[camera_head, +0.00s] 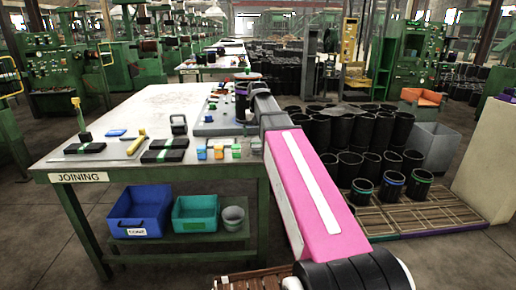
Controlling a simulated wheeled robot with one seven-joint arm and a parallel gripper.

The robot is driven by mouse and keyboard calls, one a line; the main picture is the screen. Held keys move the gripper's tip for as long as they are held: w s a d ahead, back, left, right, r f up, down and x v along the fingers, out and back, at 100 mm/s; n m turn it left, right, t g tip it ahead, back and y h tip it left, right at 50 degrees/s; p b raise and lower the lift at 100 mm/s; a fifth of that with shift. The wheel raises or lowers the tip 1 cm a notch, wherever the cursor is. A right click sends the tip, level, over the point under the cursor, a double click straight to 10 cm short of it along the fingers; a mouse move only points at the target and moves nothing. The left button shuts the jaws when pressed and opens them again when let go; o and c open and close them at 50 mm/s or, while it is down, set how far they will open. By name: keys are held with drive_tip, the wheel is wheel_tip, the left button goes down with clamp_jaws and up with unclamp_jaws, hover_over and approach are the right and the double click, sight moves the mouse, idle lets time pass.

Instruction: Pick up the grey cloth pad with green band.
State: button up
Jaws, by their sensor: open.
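Dark flat pads lie on the front left of the pale worktable (170,100). One dark pad with a green band (85,148) lies at the left. Two more dark pads (163,155) with light or greenish edges lie close together to its right. At this size I cannot tell which is the grey cloth one. My arm, pink with a white stripe, reaches from the bottom right to the table's right side. My gripper (243,98) is at its far end, over the table's right part, well apart from the pads. It is open; its fingers are hard to make out.
A blue bin (140,211), a teal bin (195,213) and a grey bucket (233,217) are below. Black sleeves (355,170) crowd the floor at right.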

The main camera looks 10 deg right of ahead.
sight(258, 143)
drive_tip(key=shift+d+f, duration=0.1)
drive_tip(key=shift+f, duration=2.8)
drive_tip(key=c, duration=1.1)
drive_tip(key=shift+r, duration=0.15)
drive_tip(key=shift+r, duration=0.5)
drive_tip(key=r, duration=0.2)
drive_tip(key=a+r, duration=0.1)
drive_tip(key=shift+s+r, duration=0.25)
drive_tip(key=shift+s, duration=0.1)
drive_tip(key=s+a+r, duration=0.1)
drive_tip(key=a+r, duration=0.1)
drive_tip(key=a, duration=0.1)
drive_tip(key=s+a+r, duration=0.2)
drive_tip(key=a, duration=0.1)
drive_tip(key=s+a+r, duration=0.2)
drive_tip(key=a, duration=0.1)
drive_tip(key=shift+s+r, duration=0.15)
drive_tip(key=shift+s, duration=0.1)
drive_tip(key=shift+o, duration=0.9)
drive_tip(key=shift+w, duration=0.1)
